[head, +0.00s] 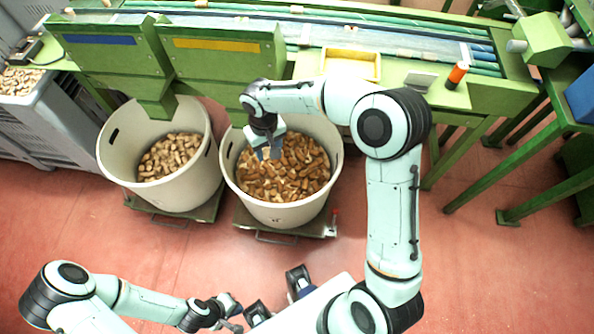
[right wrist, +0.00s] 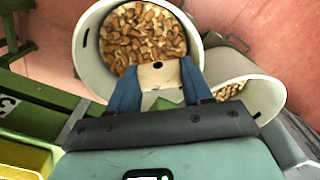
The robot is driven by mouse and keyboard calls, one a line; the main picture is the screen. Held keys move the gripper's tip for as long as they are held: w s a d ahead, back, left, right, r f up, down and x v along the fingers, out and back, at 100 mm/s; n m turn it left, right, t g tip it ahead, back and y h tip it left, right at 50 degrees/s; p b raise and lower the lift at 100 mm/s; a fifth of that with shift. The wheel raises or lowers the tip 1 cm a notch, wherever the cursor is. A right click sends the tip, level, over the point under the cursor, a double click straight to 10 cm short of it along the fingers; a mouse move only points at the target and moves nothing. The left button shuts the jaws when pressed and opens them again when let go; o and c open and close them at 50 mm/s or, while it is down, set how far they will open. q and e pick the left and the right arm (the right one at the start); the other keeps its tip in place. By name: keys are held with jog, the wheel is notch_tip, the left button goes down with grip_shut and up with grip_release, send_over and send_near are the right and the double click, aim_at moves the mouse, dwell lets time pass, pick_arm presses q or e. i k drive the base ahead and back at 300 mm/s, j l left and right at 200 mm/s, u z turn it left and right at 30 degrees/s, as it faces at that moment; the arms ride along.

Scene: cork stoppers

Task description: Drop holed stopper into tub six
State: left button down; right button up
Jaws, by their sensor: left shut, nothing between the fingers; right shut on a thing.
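A light cork stopper (right wrist: 158,75) with a small dark hole in its face is held between the blue fingers of my right gripper (right wrist: 160,84) in the right wrist view. In the head view my right gripper (head: 268,153) is over the right-hand round tub (head: 229,170), above its pile of brown corks; the held stopper is hard to make out there. That tub also shows below the fingers in the right wrist view (right wrist: 88,62). A marking on its front is too small to read. My left gripper (head: 234,314) is shut and empty at the bottom, away from the tubs.
A second round tub (head: 205,122) with paler corks stands to the left. Green chutes with a blue label (head: 98,40) and a yellow label (head: 215,44) hang above the tubs. A yellow tray (head: 350,66) sits on the conveyor bench. Red floor is open in front.

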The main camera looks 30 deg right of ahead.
aim_at(282, 191)
jog(key=i+j+z, duration=0.3)
jog(key=j+z, duration=0.25)
jog(key=i+j+z, duration=0.3)
jog(key=j, duration=0.25)
jog(key=k+l, duration=0.05)
jog(key=k, duration=0.05)
